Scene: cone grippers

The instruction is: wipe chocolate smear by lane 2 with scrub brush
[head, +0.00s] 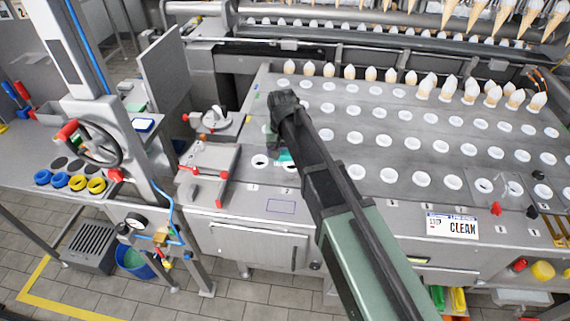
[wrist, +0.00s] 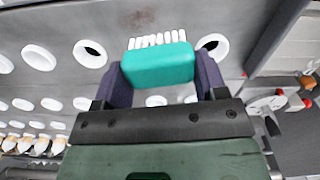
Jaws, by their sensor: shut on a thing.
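My gripper (wrist: 160,80) is shut on a teal scrub brush (wrist: 158,66), with one dark finger on each side of it. White bristles stick out from the brush's far edge. In the head view a small part of the teal brush (head: 284,156) shows beside my arm, low over the left part of the grey lane plate. A faint brown smear (wrist: 137,18) lies on the plate in the wrist view, just beyond the bristles and between holes. In the head view I cannot make out the smear; my arm covers part of that area. I cannot tell whether the bristles touch the plate.
White-rimmed holes (head: 355,138) run in rows across the plate (head: 400,160). Filled cones (head: 425,88) stand along its back right. A clamp-like fixture with red knobs (head: 208,170) sits at the plate's left edge.

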